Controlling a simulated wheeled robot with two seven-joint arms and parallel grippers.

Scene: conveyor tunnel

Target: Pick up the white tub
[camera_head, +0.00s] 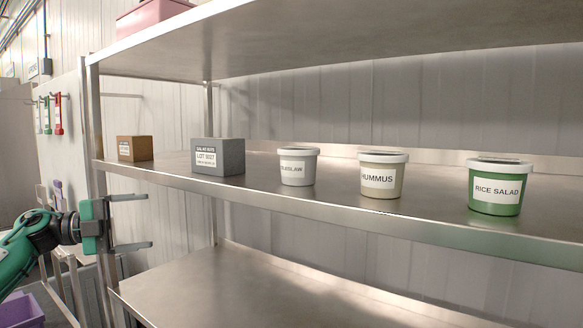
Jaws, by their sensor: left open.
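The white tub (297,167) stands upright on the middle steel shelf (330,205), near its front edge. It has a white lid and a label whose visible letters end in "SLAW". My left gripper (148,220) is at the left, outside the shelf's left post and lower than the middle shelf's top. Its two fingers point right, are apart, and have nothing between them. It is well to the left of the tub and not touching it. My right gripper is not in view.
On the same shelf stand a brown box (135,148), a grey box (218,157), a beige HUMMUS tub (383,190) and a green RICE SALAD tub (495,202). The left post (97,150) stands near my gripper. An upper shelf (350,40) overhangs. The lower shelf (250,290) looks clear.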

